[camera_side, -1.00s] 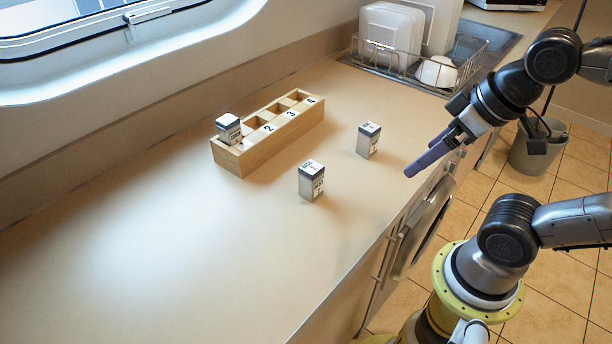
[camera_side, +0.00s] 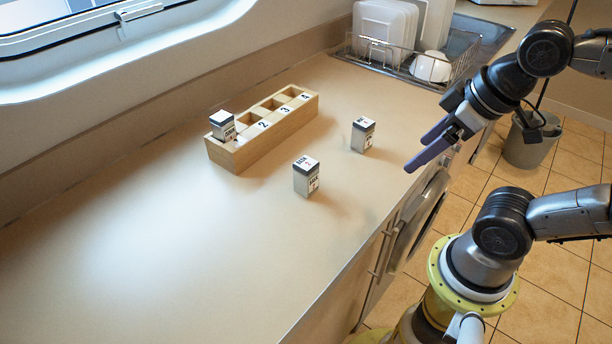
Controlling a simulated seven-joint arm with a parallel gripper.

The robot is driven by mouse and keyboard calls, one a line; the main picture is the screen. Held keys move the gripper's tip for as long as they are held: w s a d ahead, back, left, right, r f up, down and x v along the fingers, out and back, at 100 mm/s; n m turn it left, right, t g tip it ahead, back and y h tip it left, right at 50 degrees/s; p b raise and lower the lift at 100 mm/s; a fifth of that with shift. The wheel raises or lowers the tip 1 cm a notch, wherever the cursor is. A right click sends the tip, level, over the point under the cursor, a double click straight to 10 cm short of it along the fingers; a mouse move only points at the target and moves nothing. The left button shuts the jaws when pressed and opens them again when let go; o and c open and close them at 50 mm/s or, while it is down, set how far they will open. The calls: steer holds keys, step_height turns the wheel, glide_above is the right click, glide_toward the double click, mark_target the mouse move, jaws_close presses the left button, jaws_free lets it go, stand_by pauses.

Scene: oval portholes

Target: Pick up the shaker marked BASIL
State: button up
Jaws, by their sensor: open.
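Three small shakers with white tops, dark bands and printed labels are in view; the lettering is too small to read, so I cannot tell which is marked BASIL. One shaker (camera_side: 306,177) stands upright on the counter, nearest the camera. Another shaker (camera_side: 362,135) stands upright behind it to the right. A third shaker (camera_side: 223,126) sits in the left end compartment of a wooden rack (camera_side: 262,143). My gripper (camera_side: 422,156) is open and empty above the counter's front edge, to the right of the standing shakers and apart from them.
The rack has numbered compartments, and those marked 2, 3 and 4 look empty. A wire dish rack (camera_side: 408,62) with white dishes stands at the back right. The counter (camera_side: 170,245) is clear at the left and front. A window (camera_side: 70,25) is behind.

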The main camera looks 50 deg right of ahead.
step_height(320, 180, up, 3)
steer(key=w+n, duration=0.2)
steer(key=n, duration=0.2)
steer(key=n+g, duration=0.5)
steer(key=n, duration=0.8)
glide_above(305, 163)
step_height(305, 163, down, 3)
step_height(305, 163, down, 8)
steer(key=shift+f, duration=0.25)
steer(key=shift+d+f, duration=0.1)
steer(key=shift+f, duration=2.8)
jaws_close()
